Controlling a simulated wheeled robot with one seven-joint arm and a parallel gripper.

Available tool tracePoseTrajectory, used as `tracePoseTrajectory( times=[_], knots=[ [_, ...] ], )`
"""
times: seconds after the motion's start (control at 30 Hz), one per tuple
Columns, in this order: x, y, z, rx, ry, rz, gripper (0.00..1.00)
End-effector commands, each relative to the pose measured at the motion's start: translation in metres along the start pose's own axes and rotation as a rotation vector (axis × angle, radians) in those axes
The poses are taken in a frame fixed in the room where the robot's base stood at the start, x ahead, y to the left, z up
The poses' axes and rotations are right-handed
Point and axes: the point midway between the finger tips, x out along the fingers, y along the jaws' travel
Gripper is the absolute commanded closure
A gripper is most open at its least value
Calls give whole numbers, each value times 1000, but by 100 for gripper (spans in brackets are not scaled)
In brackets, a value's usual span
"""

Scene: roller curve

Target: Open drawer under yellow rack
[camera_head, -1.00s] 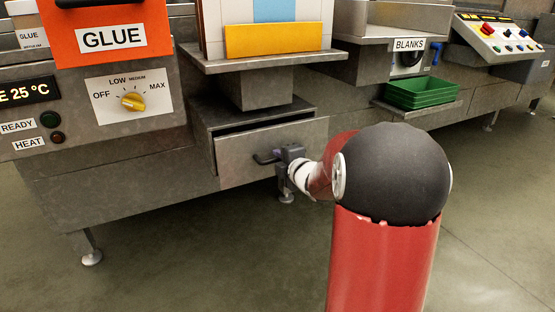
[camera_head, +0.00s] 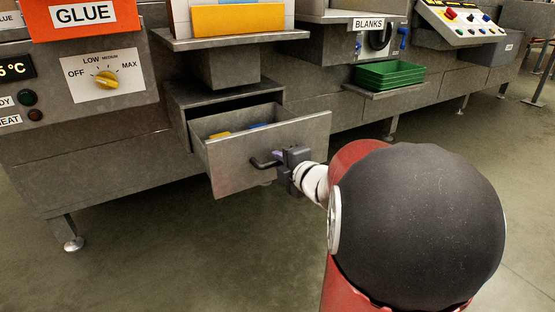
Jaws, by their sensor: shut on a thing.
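The grey metal drawer (camera_head: 240,168) under the rack with the yellow front (camera_head: 238,19) stands part way out of its housing. Yellow and blue items (camera_head: 256,126) show inside it. Its dark bar handle (camera_head: 262,163) is on the drawer front. My gripper (camera_head: 281,160) is shut on the handle, at the handle's right part. The fingertips are small and partly hidden by the gripper body and the handle.
My red and black arm fills the lower right. An orange GLUE box (camera_head: 82,16) and a knob panel (camera_head: 103,77) are at left. Green trays (camera_head: 389,74) sit on a shelf at right. The floor (camera_head: 150,260) before the drawer is clear.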

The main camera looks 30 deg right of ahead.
Motion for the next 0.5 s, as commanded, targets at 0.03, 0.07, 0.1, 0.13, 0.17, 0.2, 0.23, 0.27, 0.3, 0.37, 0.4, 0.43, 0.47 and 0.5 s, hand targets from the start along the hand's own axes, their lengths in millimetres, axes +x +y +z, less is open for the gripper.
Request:
tracePoseTrajectory(
  times=[0.03, 0.07, 0.1, 0.13, 0.17, 0.2, 0.23, 0.27, 0.3, 0.37, 0.4, 0.43, 0.47, 0.5],
  knots=[
    [0, -1, 0, 1, 0, -1, 100],
    [-1, -1, 0, 1, 0, -1, 100],
    [-1, -1, 0, 1, 0, -1, 100],
    [-1, -1, 0, 1, 0, -1, 100],
    [-1, -1, 0, 1, 0, -1, 100],
    [-1, -1, 0, 1, 0, -1, 100],
    [-1, -1, 0, 1, 0, -1, 100],
    [-1, -1, 0, 1, 0, -1, 100],
    [-1, -1, 0, 1, 0, -1, 100],
    [-1, -1, 0, 1, 0, -1, 84],
    [-1, -1, 0, 1, 0, -1, 79],
    [-1, -1, 0, 1, 0, -1, 75],
    [-1, 0, 0, 1, 0, -1, 71],
    [-1, 0, 0, 0, 0, -1, 68]
  ],
)
